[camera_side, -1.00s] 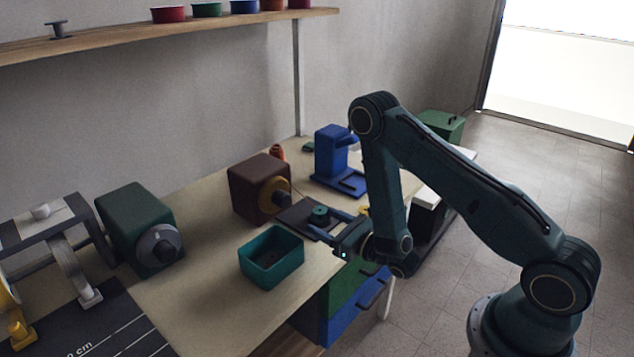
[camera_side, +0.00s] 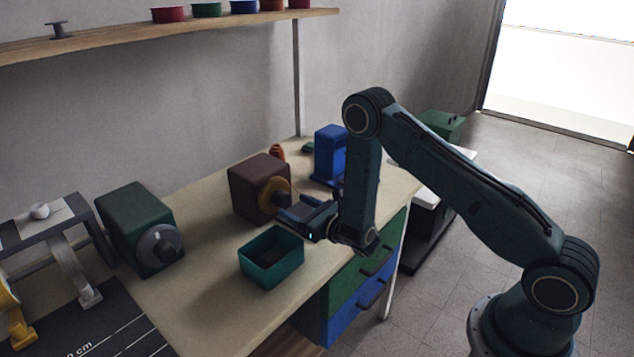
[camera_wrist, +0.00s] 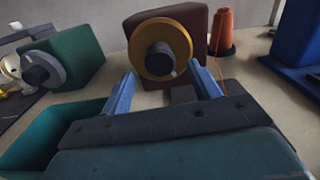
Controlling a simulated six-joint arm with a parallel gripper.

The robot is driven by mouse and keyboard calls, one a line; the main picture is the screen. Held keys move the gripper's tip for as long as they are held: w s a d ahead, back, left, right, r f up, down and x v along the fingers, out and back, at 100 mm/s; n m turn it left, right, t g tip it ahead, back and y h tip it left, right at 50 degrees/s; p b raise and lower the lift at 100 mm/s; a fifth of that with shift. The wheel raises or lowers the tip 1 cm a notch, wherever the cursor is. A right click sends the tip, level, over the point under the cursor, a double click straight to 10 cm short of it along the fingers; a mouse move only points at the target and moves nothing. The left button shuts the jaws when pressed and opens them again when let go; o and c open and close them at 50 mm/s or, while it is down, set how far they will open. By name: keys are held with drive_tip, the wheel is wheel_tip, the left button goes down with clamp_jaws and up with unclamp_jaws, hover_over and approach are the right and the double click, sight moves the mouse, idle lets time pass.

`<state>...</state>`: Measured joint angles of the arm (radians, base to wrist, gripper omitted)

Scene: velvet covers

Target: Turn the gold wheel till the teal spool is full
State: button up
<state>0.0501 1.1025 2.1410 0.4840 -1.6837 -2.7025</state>
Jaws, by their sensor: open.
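The gold wheel (camera_side: 274,192) is on the front of a brown box (camera_side: 250,174). In the wrist view the gold wheel (camera_wrist: 178,35) faces me, with a dark knob (camera_wrist: 158,62) at its centre. My gripper (camera_side: 291,207) is just in front of the wheel. In the wrist view my gripper (camera_wrist: 162,74) is open and empty, its two blue fingers below the wheel's left and right sides. The fingers look apart from the knob. The teal spool is hidden behind my gripper in the side view, and I cannot make it out in the wrist view.
A teal bin (camera_side: 268,276) stands close on the left of my gripper. A green box with a grey wheel (camera_side: 158,248) is further left. An orange thread cone (camera_side: 277,152) and a blue machine (camera_side: 330,150) stand behind.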

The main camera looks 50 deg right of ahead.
sight(286, 201)
drive_tip(key=shift+w, duration=0.9)
drive_tip(key=shift+w+f, duration=0.1)
drive_tip(key=shift+w, duration=1.1)
drive_tip(key=shift+w, duration=0.1)
drive_tip(key=c, duration=1)
